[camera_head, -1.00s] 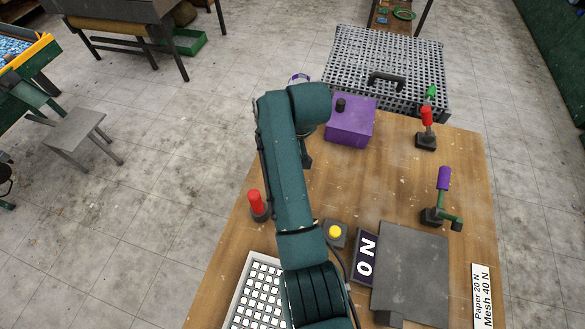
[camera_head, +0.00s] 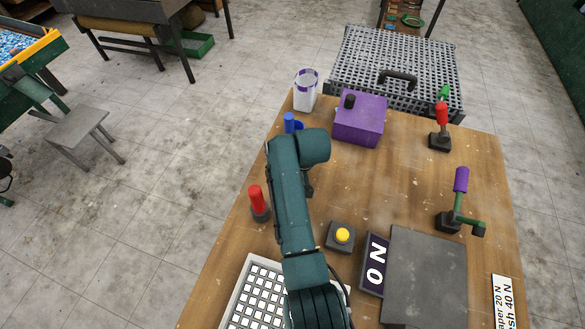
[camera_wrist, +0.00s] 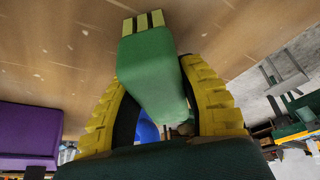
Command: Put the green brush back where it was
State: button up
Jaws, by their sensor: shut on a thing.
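The green brush (camera_wrist: 152,60) fills the middle of the wrist view, with a black-and-yellow striped end pointing to the top of the picture. My gripper (camera_wrist: 157,75) is shut on it, with a yellow ribbed finger on either side. The brown tabletop (camera_wrist: 60,50) lies beyond the brush; I cannot tell whether they touch. In the head view my arm hides the gripper and brush. A blue upright piece (camera_head: 290,122) stands at the table's far left edge; blue (camera_wrist: 146,131) also shows behind the brush in the wrist view.
A purple box (camera_head: 360,122) and a white purple-rimmed container (camera_head: 306,92) stand at the far end. A red-handled tool (camera_head: 258,202) is left of my arm, a yellow button (camera_head: 342,235) right. A purple-handled tool (camera_head: 460,190) stands further right.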

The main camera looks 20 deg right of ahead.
jog(key=shift+w, duration=0.1)
jog(key=o, duration=1.1)
